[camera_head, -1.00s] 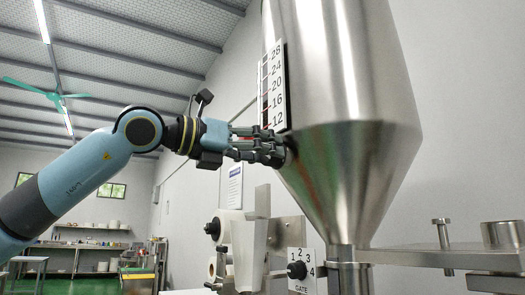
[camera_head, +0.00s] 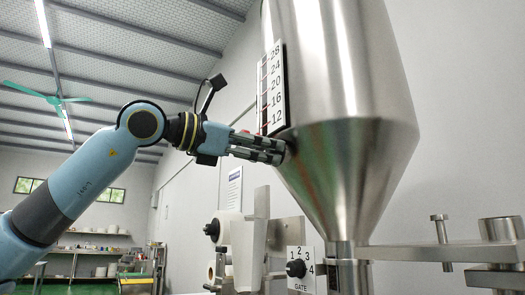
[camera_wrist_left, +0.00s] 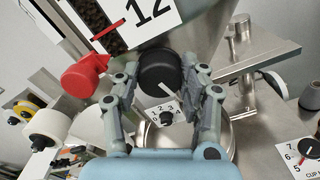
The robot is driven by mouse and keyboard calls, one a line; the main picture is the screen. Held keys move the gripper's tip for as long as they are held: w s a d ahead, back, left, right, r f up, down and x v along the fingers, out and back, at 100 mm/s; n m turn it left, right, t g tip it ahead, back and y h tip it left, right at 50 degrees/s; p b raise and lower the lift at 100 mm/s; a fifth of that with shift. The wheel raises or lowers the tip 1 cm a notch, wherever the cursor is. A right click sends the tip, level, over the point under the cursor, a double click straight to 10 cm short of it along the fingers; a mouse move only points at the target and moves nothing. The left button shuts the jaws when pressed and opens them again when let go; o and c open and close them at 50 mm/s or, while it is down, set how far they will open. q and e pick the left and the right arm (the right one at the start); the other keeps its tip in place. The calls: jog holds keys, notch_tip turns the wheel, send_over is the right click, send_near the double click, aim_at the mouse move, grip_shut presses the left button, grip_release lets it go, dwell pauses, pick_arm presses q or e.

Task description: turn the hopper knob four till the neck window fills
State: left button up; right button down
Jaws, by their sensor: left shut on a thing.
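My left gripper (camera_head: 280,150) reaches the side of the steel hopper (camera_head: 345,70), beside its number scale (camera_head: 274,88). In the left wrist view, my left gripper (camera_wrist_left: 162,78) has its fingers on either side of a round black knob (camera_wrist_left: 158,67) with a white pointer line. The fingers are shut on it. The sight window (camera_wrist_left: 92,20) beside the scale shows dark grains and a red mark. The gate knob (camera_head: 296,268), on a plate numbered 1 to 4, is below the hopper; its pointer is too small to read. My right gripper is out of view.
A red part (camera_wrist_left: 84,76) sits close to my left fingers in the left wrist view. White rolls (camera_wrist_left: 46,126) are at lower left. A steel arm (camera_head: 430,255) extends right of the hopper neck (camera_head: 340,249). Another numbered dial (camera_wrist_left: 308,148) is at right.

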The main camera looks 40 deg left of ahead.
pick_arm(q)
jog(key=shift+m, duration=1.6)
jog(key=o, duration=1.2)
jog(key=shift+d, duration=0.1)
jog(key=shift+s, duration=0.1)
